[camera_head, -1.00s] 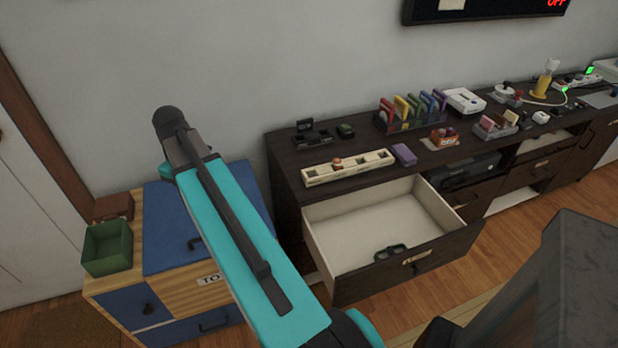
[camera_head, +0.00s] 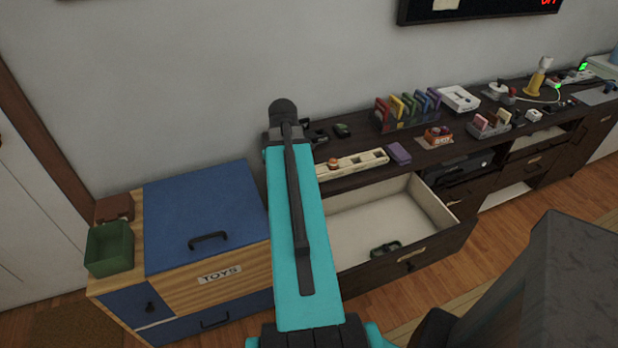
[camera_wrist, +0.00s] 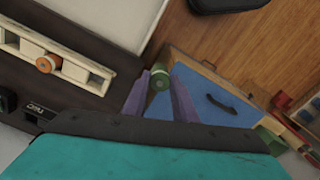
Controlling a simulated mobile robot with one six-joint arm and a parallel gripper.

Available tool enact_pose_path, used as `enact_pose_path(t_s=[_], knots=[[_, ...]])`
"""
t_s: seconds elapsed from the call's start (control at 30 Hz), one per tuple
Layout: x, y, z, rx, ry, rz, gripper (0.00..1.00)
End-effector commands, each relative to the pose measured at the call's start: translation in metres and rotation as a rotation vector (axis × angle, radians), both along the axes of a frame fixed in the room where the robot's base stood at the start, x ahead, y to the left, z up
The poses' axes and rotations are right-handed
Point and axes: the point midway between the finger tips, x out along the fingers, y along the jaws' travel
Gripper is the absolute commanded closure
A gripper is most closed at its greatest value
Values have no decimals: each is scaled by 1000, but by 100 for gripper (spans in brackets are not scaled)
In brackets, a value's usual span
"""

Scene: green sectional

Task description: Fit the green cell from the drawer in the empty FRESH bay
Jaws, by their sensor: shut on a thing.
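In the wrist view my gripper (camera_wrist: 160,82) is shut on a small green cell (camera_wrist: 158,103). The cell is a cylinder with a paler end, held between the purple fingers. Below it in this view lie floor and the blue toy chest. A cream bay strip (camera_wrist: 84,72) holds an orange-topped cell (camera_wrist: 47,64) in one bay, with dark empty openings beside it. In the head view the strip (camera_head: 371,157) lies on the dark cabinet; its lettering is unreadable. The open drawer (camera_head: 375,222) holds a dark green item (camera_head: 386,249). My arm hides my gripper there.
The blue-topped toy chest (camera_head: 205,215) stands left of the cabinet (camera_head: 450,150), with a green bin (camera_head: 109,249) on it. A purple block (camera_head: 399,153) sits at the strip's right end. Behind are a rack of coloured items (camera_head: 407,110) and small dark devices (camera_head: 342,130).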

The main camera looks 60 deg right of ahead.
Motion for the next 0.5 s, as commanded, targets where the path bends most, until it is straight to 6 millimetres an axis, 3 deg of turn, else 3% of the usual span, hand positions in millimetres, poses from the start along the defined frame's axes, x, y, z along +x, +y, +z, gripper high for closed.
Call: enact_pose_path(t_s=[0.3, 0.5], knots=[[-75, -36, 1, 0, 0, -128, 100], [-101, -46, 0, 0, 0, -171, 100]])
